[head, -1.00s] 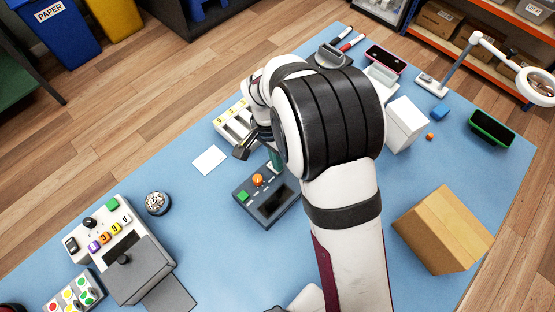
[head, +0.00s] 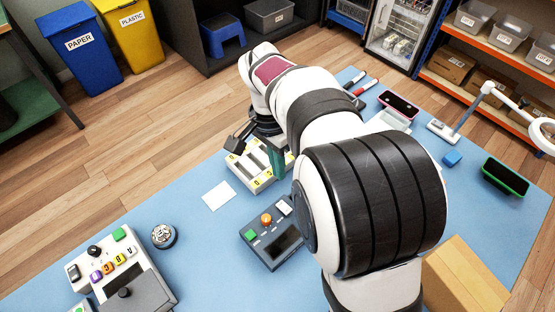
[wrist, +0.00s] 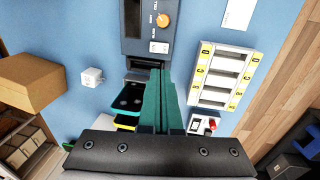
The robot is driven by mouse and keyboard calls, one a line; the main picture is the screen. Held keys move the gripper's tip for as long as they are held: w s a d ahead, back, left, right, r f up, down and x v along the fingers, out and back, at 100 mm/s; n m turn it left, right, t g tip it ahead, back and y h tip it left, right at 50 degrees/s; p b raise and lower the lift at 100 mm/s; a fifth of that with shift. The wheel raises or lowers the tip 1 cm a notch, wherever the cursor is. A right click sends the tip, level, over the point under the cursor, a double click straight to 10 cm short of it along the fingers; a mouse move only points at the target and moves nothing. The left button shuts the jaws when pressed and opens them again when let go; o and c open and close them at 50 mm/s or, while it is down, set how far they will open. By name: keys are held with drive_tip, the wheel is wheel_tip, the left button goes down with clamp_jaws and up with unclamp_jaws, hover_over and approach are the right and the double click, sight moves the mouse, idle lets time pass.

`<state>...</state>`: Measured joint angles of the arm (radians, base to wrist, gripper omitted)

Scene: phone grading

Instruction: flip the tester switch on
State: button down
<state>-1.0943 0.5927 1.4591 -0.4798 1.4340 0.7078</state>
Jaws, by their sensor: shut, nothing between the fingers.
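The tester (head: 270,240) is a dark grey box with a screen, an orange knob (head: 266,219), a green button and a white switch (head: 284,207) on its blue mat. In the wrist view the tester (wrist: 133,38) is at the top, and the white switch (wrist: 158,47) is near its lower right edge. I cannot tell the switch's position. My gripper (head: 278,168) shows its teal fingers by the slotted tray, behind the tester. In the wrist view my gripper (wrist: 158,75) is shut and empty, with its tips appearing just below the switch, apart from it.
The slotted tray with yellow labels (head: 235,173) stands close behind the tester. A white card (head: 218,196) and a round metal-topped device (head: 163,236) lie left. A control unit (head: 135,262) stands front left.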

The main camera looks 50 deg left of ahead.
sight(288, 210)
drive_tip(key=shift+a+r, duration=0.15)
drive_tip(key=shift+r, duration=0.8)
drive_tip(key=shift+d+r, duration=0.15)
drive_tip(key=shift+d, duration=0.6)
drive_tip(key=f, duration=0.4)
drive_tip(key=d+f, duration=0.1)
drive_tip(key=f, duration=0.4)
drive_tip(key=d+f, duration=0.1)
drive_tip(key=f, duration=0.4)
